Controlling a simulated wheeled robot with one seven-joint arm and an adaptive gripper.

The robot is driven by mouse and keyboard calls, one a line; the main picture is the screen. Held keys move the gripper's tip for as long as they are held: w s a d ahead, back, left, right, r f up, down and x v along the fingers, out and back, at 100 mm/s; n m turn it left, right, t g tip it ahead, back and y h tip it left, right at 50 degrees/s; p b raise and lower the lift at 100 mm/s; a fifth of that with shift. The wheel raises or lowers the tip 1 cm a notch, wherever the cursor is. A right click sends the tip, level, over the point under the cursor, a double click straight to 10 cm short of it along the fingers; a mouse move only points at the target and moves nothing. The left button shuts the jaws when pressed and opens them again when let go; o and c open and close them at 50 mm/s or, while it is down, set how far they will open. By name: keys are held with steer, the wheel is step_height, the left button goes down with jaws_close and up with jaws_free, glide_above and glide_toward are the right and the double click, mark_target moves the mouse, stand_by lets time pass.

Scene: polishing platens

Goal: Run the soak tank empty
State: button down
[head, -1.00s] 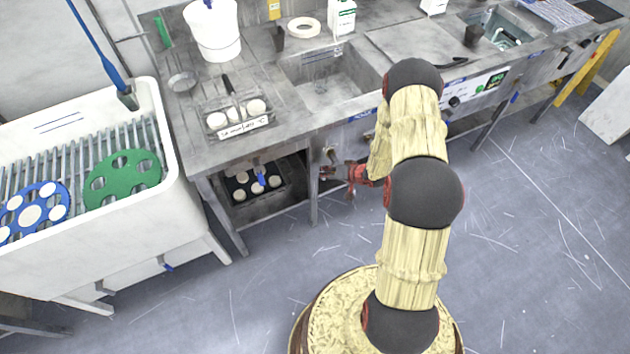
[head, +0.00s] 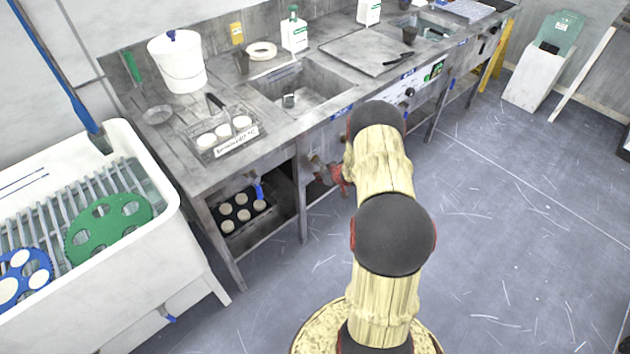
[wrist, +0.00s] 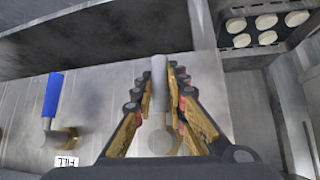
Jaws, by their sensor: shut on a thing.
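My gripper (head: 322,168) is low under the front of the steel bench, below the sink (head: 292,97). In the wrist view its fingers (wrist: 160,80) are closed around a pale grey bar-shaped handle (wrist: 159,105) with a rounded end. A blue lever (wrist: 53,95) stands apart from the gripper on the left, with a FILL label (wrist: 67,161) below it. A white tank (head: 165,262) stands at the left in the head view. It holds slats, a green disc (head: 100,232) and a blue disc (head: 40,265). The water level cannot be read.
A black tray with several pale discs (head: 225,225) sits on the lower shelf; it also shows in the wrist view (wrist: 236,41). A bench leg (head: 302,200) stands close by the gripper. A white bucket (head: 178,68) stands on the bench.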

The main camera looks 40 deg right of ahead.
stand_by(0.3)
steer(key=c, duration=1.8)
jaws_free()
steer(key=shift+c, duration=0.2)
steer(key=shift+o, duration=0.4)
steer(key=v, duration=1.2)
